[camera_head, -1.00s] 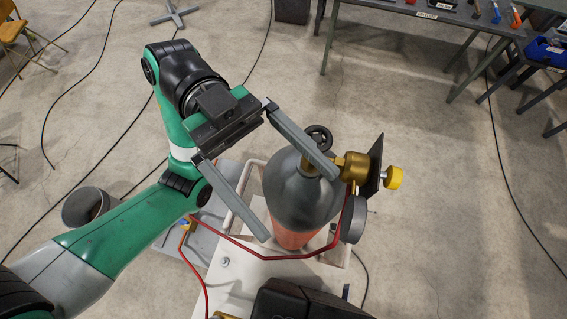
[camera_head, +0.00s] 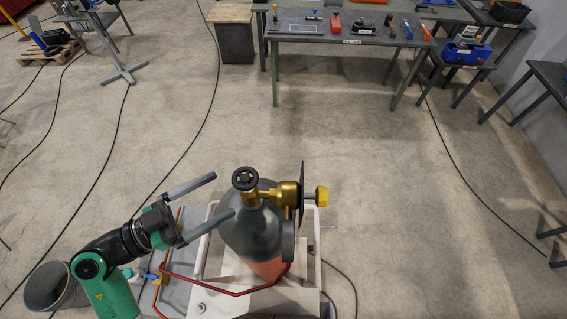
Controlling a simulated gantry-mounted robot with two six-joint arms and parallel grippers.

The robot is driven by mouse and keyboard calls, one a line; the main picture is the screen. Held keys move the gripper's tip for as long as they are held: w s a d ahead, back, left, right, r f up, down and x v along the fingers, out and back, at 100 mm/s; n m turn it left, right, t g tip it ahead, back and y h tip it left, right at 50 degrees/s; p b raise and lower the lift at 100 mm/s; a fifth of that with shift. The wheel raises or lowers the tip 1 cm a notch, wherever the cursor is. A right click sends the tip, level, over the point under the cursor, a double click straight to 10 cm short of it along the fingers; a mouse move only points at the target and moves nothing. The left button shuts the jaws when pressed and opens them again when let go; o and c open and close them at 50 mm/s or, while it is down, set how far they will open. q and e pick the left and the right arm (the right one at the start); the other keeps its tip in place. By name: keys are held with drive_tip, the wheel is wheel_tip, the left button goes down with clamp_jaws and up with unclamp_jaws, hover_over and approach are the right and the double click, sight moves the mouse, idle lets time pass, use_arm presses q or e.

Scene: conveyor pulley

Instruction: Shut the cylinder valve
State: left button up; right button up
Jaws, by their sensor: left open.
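The gas cylinder (camera_head: 250,228) stands upright on a white cart, grey at the shoulder and orange-red below. Its valve has a black round handwheel (camera_head: 245,178) on top. A brass regulator (camera_head: 287,194) with a yellow knob (camera_head: 321,196) sticks out to the right of the valve. My left gripper (camera_head: 224,196) is open and empty, its two long grey fingers pointing right. The fingertips are just left of the handwheel and cylinder shoulder in the picture; I cannot tell the exact gap. My right gripper is not in view.
The white cart (camera_head: 309,298) carries a red hose (camera_head: 205,287) around the cylinder. A grey bin (camera_head: 48,288) stands at lower left. A tool table (camera_head: 345,30) is at the back, and black cables cross the open floor.

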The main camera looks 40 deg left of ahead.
sight(247, 183)
use_arm(q)
drive_tip(key=shift+n+y, duration=0.4)
drive_tip(key=shift+y, duration=0.4)
drive_tip(key=x, duration=1.1)
drive_tip(key=shift+a+f+p, duration=0.15)
drive_tip(key=shift+f+p, duration=0.1)
drive_tip(key=shift+p, duration=0.15)
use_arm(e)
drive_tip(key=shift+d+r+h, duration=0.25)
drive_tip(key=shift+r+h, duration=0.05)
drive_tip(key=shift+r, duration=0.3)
use_arm(q)
drive_tip(key=c, duration=1.4)
